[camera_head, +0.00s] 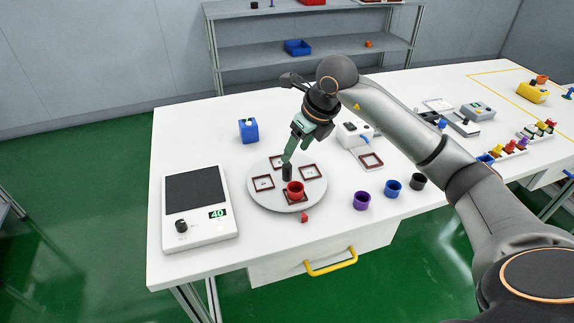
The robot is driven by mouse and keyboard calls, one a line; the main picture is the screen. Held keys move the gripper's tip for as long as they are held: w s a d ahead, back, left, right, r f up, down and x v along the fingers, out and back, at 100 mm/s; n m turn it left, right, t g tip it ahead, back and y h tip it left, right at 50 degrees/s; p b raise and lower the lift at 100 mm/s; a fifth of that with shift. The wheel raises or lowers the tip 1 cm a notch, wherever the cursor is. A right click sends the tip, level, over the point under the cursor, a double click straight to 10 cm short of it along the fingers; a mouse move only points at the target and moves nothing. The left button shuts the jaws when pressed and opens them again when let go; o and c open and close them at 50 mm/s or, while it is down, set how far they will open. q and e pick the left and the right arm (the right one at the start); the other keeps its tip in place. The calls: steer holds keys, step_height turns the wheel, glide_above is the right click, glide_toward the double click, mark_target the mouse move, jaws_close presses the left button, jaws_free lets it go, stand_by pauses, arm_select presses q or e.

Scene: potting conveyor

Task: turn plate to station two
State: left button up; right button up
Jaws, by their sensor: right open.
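The round grey plate (258,197) lies on the white table, with several dark-red square frames on it. A red pot (295,189) stands in the front frame. A black upright peg (286,173) stands near the plate's middle. My right gripper (287,158) is open and points down at the top of the peg; I cannot tell whether it touches it. A small red pointer (304,216) lies on the table at the plate's front edge. Station labels are too small to read. My left gripper is not in view.
A scale-like device (198,207) reading 40 stands left of the plate. A blue container (248,130) is behind it. Purple (362,201), blue (393,188) and black (418,181) pots stand to the right. A yellow handle (331,262) is on the drawer front.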

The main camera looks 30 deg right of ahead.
mark_target(288, 166)
steer(key=x, duration=0.8)
steer(key=shift+w+f, duration=0.15)
steer(key=shift+f, duration=0.2)
jaws_close()
steer(key=shift+r, duration=0.1)
stand_by(0.8)
